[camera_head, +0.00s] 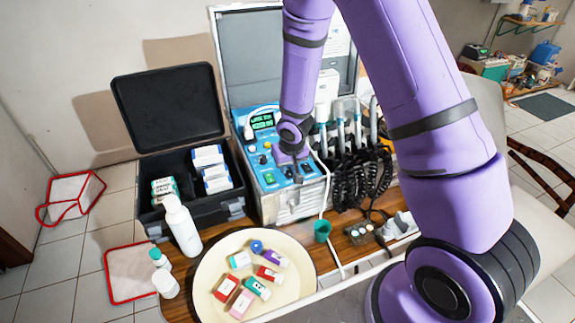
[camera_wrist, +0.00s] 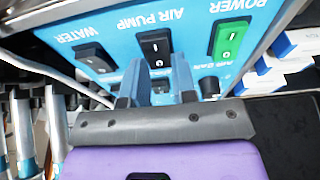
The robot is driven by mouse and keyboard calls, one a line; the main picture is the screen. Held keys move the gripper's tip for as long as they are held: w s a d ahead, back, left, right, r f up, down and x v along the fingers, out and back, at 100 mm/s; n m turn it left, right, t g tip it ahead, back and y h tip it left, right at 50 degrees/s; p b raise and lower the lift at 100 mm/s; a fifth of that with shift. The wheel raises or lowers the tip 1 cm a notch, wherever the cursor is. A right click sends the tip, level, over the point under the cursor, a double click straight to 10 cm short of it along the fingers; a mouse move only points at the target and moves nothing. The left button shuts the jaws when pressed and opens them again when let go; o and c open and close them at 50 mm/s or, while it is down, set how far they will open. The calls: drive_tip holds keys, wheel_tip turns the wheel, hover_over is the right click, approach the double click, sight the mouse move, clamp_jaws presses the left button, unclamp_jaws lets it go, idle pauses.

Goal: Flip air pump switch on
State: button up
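The air pump switch (camera_wrist: 155,48) is a black rocker with white marks on the blue control panel (camera_wrist: 125,33), under an "AIR PUMP" label that reads upside down in the wrist view. I cannot tell its on or off position. A green power switch (camera_wrist: 228,40) is to its right and a black water switch (camera_wrist: 95,57) to its left. My gripper (camera_wrist: 161,68) has its two fingers apart with nothing between them, close to the near end of the air pump switch. I cannot tell whether they touch the panel. In the head view my gripper (camera_head: 290,160) is over the panel's lower part.
Dental handpieces with black coiled cords (camera_head: 362,170) hang right of the panel. An open black case (camera_head: 150,195) with boxes stands left. A white bottle (camera_head: 181,226) and a round cream tray (camera_head: 215,260) with small bottles stand in front. A green cup (camera_head: 322,231) is near the panel.

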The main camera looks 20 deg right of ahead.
sight(291, 179)
drive_tip(key=o, duration=0.4)
drive_tip(key=shift+c, duration=0.2)
drive_tip(key=shift+r, duration=0.15)
drive_tip(key=v, duration=1)
drive_tip(key=shift+r, duration=0.3)
drive_tip(key=shift+s, duration=0.1)
